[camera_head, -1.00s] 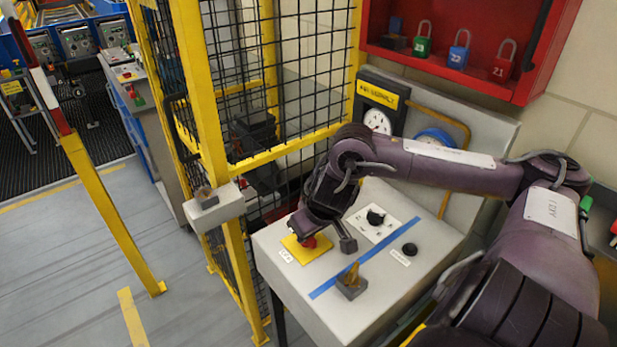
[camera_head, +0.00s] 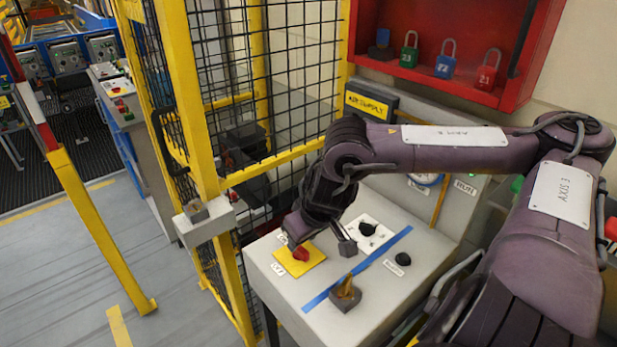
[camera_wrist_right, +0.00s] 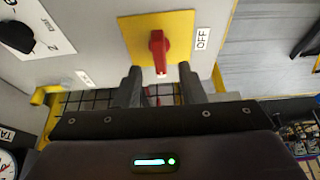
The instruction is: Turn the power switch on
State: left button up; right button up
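The power switch is a red handle (camera_head: 301,254) on a yellow plate (camera_head: 316,264), on the sloping top of a grey cabinet. The handle also shows in the right wrist view (camera_wrist_right: 158,50), its narrow end pointing toward my gripper. An OFF label (camera_wrist_right: 202,38) lies beside the plate on the right there; another small label (camera_wrist_right: 86,78), too angled to read, lies at its lower left. My right gripper (camera_wrist_right: 160,75) is open, its fingers apart on either side of the handle's near end in that view. No contact is visible. My left gripper is not in view.
A black knob (camera_head: 367,229) on a white plate, a round black button (camera_head: 403,259) and a dark block (camera_head: 345,292) with an orange-brown piece sit on the cabinet top. A yellow mesh fence (camera_head: 205,150) stands to the left. A red padlock box (camera_head: 490,85) hangs behind.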

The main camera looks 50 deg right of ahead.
jog(key=shift+v, duration=2.1)
